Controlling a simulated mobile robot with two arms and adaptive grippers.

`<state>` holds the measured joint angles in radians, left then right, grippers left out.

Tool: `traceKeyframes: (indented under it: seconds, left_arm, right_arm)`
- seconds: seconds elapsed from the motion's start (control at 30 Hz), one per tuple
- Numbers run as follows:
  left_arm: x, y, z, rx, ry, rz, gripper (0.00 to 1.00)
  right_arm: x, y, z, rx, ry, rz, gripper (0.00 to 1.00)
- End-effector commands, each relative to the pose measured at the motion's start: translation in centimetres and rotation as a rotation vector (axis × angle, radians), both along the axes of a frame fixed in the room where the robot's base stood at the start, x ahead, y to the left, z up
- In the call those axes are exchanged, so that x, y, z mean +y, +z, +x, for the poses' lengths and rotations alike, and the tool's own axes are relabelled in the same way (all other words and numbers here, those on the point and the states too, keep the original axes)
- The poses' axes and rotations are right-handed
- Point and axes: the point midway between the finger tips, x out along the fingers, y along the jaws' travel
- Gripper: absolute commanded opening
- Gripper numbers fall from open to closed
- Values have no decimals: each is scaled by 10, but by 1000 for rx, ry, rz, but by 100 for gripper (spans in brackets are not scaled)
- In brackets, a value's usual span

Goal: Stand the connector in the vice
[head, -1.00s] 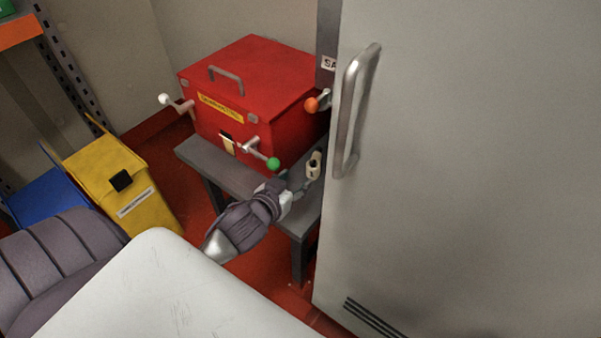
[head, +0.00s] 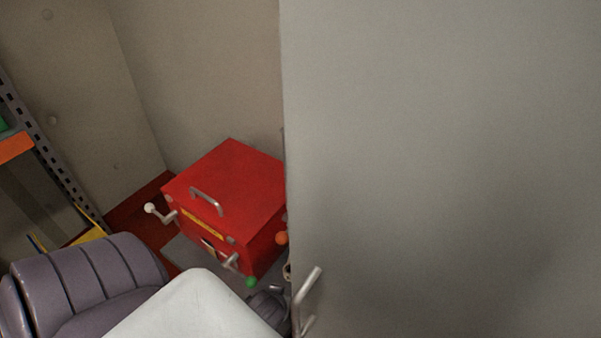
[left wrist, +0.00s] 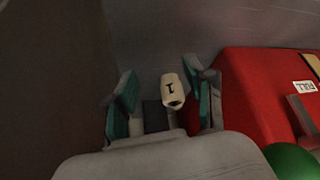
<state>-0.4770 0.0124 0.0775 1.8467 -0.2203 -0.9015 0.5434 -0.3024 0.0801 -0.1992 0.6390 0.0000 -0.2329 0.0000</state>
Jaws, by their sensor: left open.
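A cream block with a dark mark like a 1, which looks like the connector (left wrist: 172,92), shows between the fingers in the left wrist view. In the head view only a sliver of it shows beside the grey door's edge (head: 288,271). My left gripper (left wrist: 166,80) is open, with teal pads on either side of the block. A gap shows on both sides, so it does not look gripped. I cannot make out a vice. My right gripper is not in view.
A red box (head: 225,180) with cranks and coloured knobs stands on a grey bench (head: 190,252). It lies close right of the gripper in the wrist view (left wrist: 255,90). A large grey door (head: 440,150) with a metal handle (head: 306,295) blocks the right side. Shelving (head: 45,140) stands left.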

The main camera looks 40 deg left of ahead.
Motion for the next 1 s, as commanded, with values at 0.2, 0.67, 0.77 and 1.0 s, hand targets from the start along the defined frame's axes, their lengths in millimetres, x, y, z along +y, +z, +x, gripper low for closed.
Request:
traceKeyframes:
  seconds: [0.2, 0.67, 0.77, 1.0]
  left_arm:
    - [14, 0, 23, 5, 4, 1, 54]
    - [44, -1, 78, 6, 4, -2, 54]
    - [49, -1, 87, 5, 5, -1, 54]
    - [62, -20, 111, 10, 5, -3, 54]
  right_arm:
    - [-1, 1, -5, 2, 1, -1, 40]
    - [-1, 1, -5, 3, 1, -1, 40]
    - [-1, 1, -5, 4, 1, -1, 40]
    - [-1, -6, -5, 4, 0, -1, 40]
